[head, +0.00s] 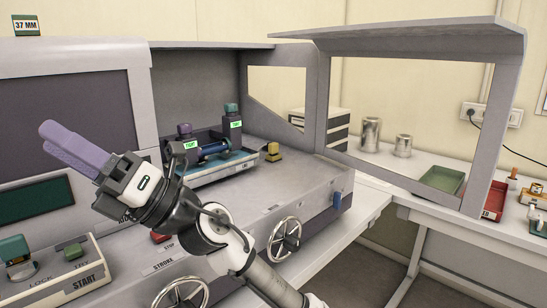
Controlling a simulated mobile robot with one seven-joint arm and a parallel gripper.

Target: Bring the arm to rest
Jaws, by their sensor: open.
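My gripper (46,140) shows in the head view at the left, with two long purple fingers that point up and left. It is open, and nothing shows between the fingers, which overlap in this view. My arm reaches up from the bottom middle, with the gripper in front of the testing machine (140,85). The gripper appears raised above the machine's deck (300,180). Whether it touches the machine cannot be told.
A test fixture (205,160) with green-labelled posts stands in the machine's open bay. The hinged door (505,100) stands open to the right. Handwheels (284,236) and a START box (75,262) are near my arm. The back table holds cans (371,135), a green tray (442,180) and a red tray (495,203).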

